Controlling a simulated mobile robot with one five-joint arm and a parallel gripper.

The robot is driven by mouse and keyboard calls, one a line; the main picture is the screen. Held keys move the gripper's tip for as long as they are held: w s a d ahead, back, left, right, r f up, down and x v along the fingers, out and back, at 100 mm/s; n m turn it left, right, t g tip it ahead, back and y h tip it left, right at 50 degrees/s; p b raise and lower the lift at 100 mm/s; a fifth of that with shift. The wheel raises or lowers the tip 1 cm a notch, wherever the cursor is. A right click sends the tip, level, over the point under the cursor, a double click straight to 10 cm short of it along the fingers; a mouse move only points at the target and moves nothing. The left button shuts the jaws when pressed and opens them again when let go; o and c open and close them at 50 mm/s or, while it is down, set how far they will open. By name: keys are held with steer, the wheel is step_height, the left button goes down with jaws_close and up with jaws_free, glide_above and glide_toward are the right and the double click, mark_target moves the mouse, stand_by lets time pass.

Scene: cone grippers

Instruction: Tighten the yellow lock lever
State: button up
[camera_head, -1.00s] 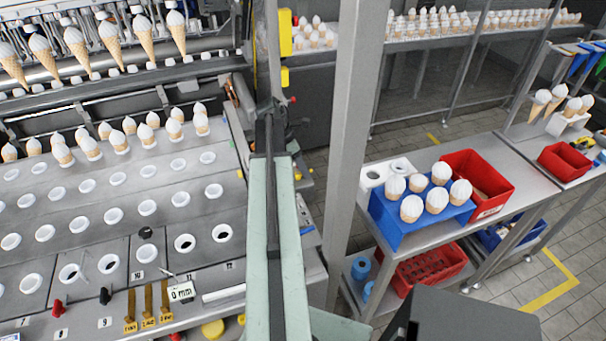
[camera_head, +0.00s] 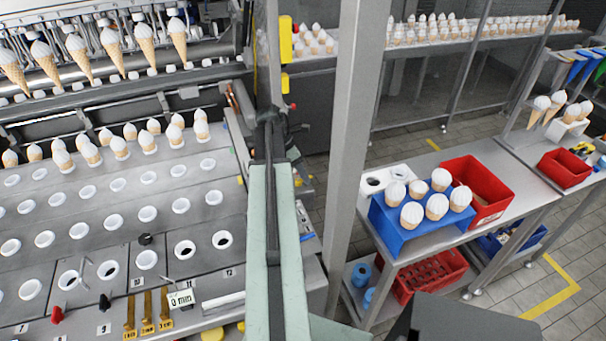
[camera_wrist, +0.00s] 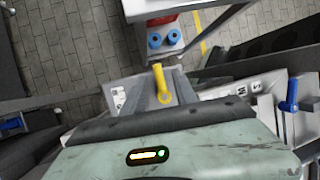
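The yellow lock lever (camera_wrist: 160,80) shows in the wrist view, with a rounded ring-like end towards me and its shaft pointing up the picture. My gripper (camera_wrist: 164,88) shows in the same view as two grey fingers standing apart, one on each side of the lever. Whether either finger touches it I cannot tell. In the head view my pale green arm reaches upward beside the machine's right end. I cannot pick out this lever or the fingertips there; the arm may hide them.
The cone machine (camera_head: 210,255) fills the left. A grey post (camera_head: 345,140) stands right of my arm. Beyond it a table holds a blue cone rack (camera_head: 393,240) and a red bin (camera_head: 492,205). A blue lever (camera_wrist: 290,95) sits right in the wrist view. Tiled floor is open at lower right.

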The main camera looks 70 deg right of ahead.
steer(key=p+v, duration=0.7)
steer(key=shift+w+r, duration=0.2)
steer(key=shift+r, duration=0.15)
